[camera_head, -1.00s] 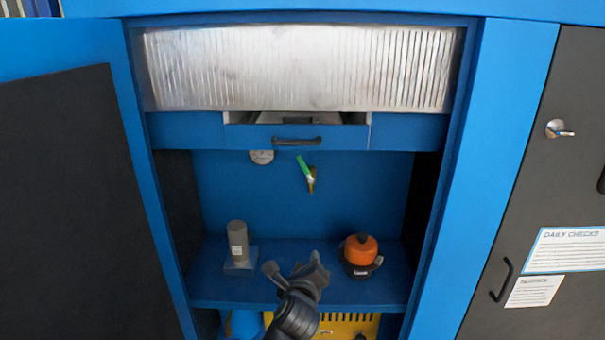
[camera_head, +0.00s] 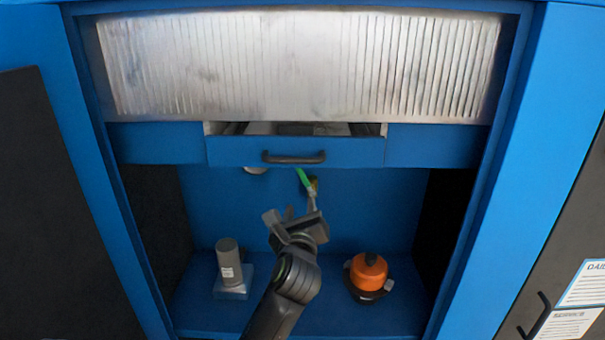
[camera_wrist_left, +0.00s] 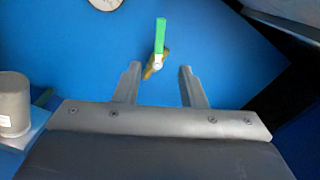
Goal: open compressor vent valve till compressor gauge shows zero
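The vent valve has a green lever (camera_head: 302,179) and a brass body, and sits on the blue back panel under the drawer. In the left wrist view the green lever (camera_wrist_left: 160,36) points up from the brass body (camera_wrist_left: 154,66). The round white gauge (camera_head: 255,170) is mostly hidden by the drawer; in the left wrist view its lower edge (camera_wrist_left: 105,3) shows, and I cannot read it. My left gripper (camera_head: 300,210) is open and empty just below the valve. Its fingers (camera_wrist_left: 156,72) lie on either side of the valve in the picture, not visibly touching it. My right gripper is not in view.
A partly open blue drawer (camera_head: 230,152) with a black handle hangs above the valve. A grey cylinder (camera_head: 230,265) on a base stands on the shelf at left, an orange-and-black object (camera_head: 369,272) at right. The blue cabinet frame (camera_head: 500,170) bounds the opening.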

